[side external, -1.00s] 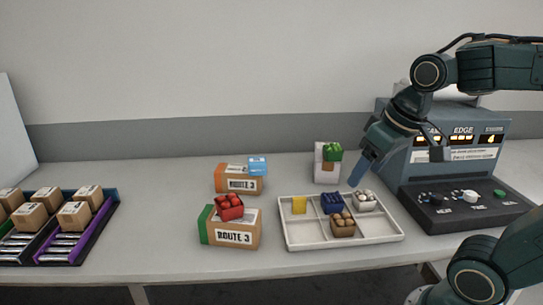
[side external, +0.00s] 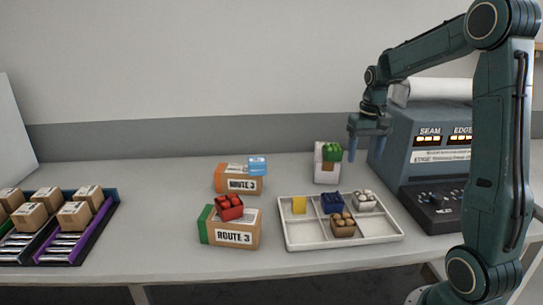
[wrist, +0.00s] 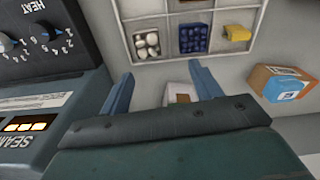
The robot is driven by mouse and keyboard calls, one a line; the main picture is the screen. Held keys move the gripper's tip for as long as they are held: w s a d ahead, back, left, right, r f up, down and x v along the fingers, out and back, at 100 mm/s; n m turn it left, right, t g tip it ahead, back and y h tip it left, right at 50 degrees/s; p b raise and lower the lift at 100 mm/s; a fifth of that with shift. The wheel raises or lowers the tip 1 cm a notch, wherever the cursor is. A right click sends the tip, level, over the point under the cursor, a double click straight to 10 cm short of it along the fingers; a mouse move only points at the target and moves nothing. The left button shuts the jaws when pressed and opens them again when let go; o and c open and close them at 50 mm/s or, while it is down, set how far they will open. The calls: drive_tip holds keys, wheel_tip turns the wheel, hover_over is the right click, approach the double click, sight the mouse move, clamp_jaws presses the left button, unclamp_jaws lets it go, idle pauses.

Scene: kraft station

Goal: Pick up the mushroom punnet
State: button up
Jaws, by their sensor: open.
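The mushroom punnet (side external: 364,202), with pale round white tops, sits in the back right compartment of the white divided tray (side external: 300,246). It also shows at the upper left of the wrist view (wrist: 147,44). My gripper (side external: 366,150) is open and empty, high above the table behind the tray, with its fingers pointing down. In the wrist view my two blue fingers (wrist: 160,76) stand wide apart, and the punnet lies beyond them, clear of both.
A blue punnet (side external: 332,202), a yellow item (side external: 299,205) and a brown punnet (side external: 342,225) share the tray. A white box with a green item (side external: 332,152) stands behind it. The sealing machine (side external: 425,160) is at right, cartons (side external: 236,228) at left.

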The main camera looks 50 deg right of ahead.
sight(363, 193)
drive_tip(key=shift+m, duration=0.4)
drive_tip(key=shift+s+d+f, duration=0.1)
drive_tip(key=shift+d+f, duration=0.5)
drive_tip(key=shift+f, duration=1.2)
drive_tip(key=shift+d+f, duration=0.6)
drive_tip(key=shift+f, duration=1.25)
drive_tip(key=shift+s+d+f, duration=0.1)
drive_tip(key=shift+d+f, duration=0.5)
drive_tip(key=shift+f, duration=1.2)
drive_tip(key=shift+f, duration=0.1)
drive_tip(key=shift+w+f, duration=0.1)
drive_tip(key=shift+f, duration=2.4)
drive_tip(key=c, duration=0.7)
